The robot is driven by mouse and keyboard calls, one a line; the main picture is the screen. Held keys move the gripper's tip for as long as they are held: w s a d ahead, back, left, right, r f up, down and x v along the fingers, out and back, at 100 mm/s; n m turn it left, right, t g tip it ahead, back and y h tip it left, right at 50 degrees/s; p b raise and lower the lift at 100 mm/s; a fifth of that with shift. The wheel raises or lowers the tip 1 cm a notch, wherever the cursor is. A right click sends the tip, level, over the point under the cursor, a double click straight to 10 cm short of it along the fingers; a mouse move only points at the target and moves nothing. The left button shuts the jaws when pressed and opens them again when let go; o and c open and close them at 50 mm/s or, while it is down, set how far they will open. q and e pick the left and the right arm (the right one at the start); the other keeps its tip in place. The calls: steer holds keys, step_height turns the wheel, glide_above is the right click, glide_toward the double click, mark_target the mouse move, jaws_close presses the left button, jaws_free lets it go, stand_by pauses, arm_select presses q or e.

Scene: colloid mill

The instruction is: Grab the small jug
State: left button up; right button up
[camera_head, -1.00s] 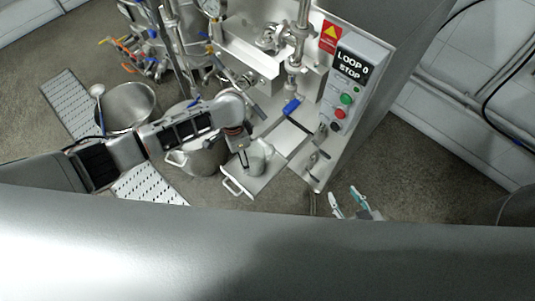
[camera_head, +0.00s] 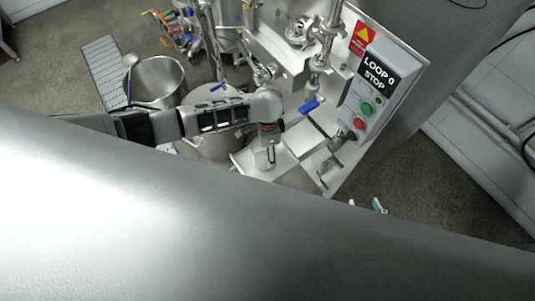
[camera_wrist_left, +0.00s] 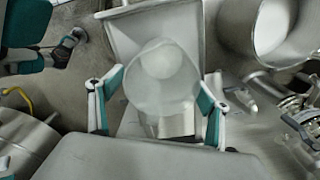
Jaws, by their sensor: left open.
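The small jug (camera_head: 262,159) is a clear, whitish vessel standing on a metal tray (camera_head: 285,167) at the front of the machine. My left gripper (camera_head: 268,148) is over it, seen mostly from behind. In the left wrist view the jug (camera_wrist_left: 163,80) lies between the spread teal-padded fingers of my left gripper (camera_wrist_left: 157,105). One finger is on each side, with the right one very close to the jug; contact cannot be told. My right gripper (camera_head: 365,205) shows only its separated fingertips, low and right of the tray, apart from the jug.
A large steel pot (camera_head: 155,82) with a ladle stands at the left. Another pot (camera_head: 215,143) is partly hidden behind my left arm. A blue-handled lever (camera_head: 310,107) and the control panel (camera_head: 370,88) rise right of the tray. A grey surface blocks the lower view.

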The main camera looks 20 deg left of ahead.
arm_select(q)
step_height(320, 180, down, 4)
steer(key=shift+s+r+b, duration=0.1)
steer(key=shift+r+b, duration=0.15)
steer(key=shift+b, duration=0.3)
arm_select(e)
steer(key=shift+s+f, duration=0.15)
steer(key=shift+f, duration=0.4)
steer(key=shift+s+f, duration=0.15)
steer(key=shift+f, duration=0.4)
arm_select(q)
steer(key=c, duration=1.1)
steer(key=shift+c, duration=1.1)
arm_select(e)
steer(key=shift+w+r, duration=0.15)
steer(key=shift+r, duration=0.15)
arm_select(q)
steer(key=shift+r, duration=0.1)
steer(key=shift+c, duration=0.2)
